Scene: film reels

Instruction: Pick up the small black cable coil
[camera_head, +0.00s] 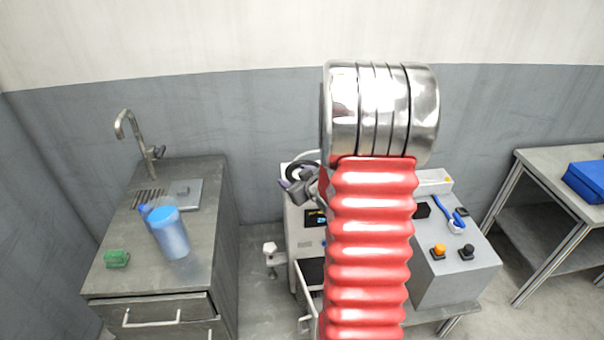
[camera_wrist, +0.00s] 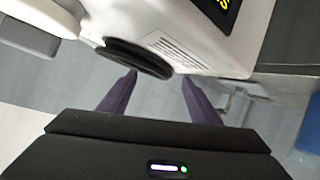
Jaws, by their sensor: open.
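The small black cable coil (camera_wrist: 135,57) shows in the wrist view as a dark ring seen nearly edge-on, against the white machine (camera_wrist: 200,40). In the head view, a black curved piece that looks like the coil (camera_head: 297,167) shows at the machine's upper left, partly hidden by my gripper and arm. My gripper (camera_wrist: 160,77) is open, its two dark purple fingers pointing toward the coil. The coil's lower right end appears between the fingertips in the picture; I cannot tell whether they touch. My gripper also shows in the head view (camera_head: 291,187).
My red arm hides much of the machine. A grey counter (camera_head: 115,268) with sink, blue jug (camera_head: 170,235) and green sponge (camera_head: 117,259) stands left. A grey box (camera_head: 455,285) with buttons is right of the arm. A table with a blue case (camera_head: 588,180) is far right.

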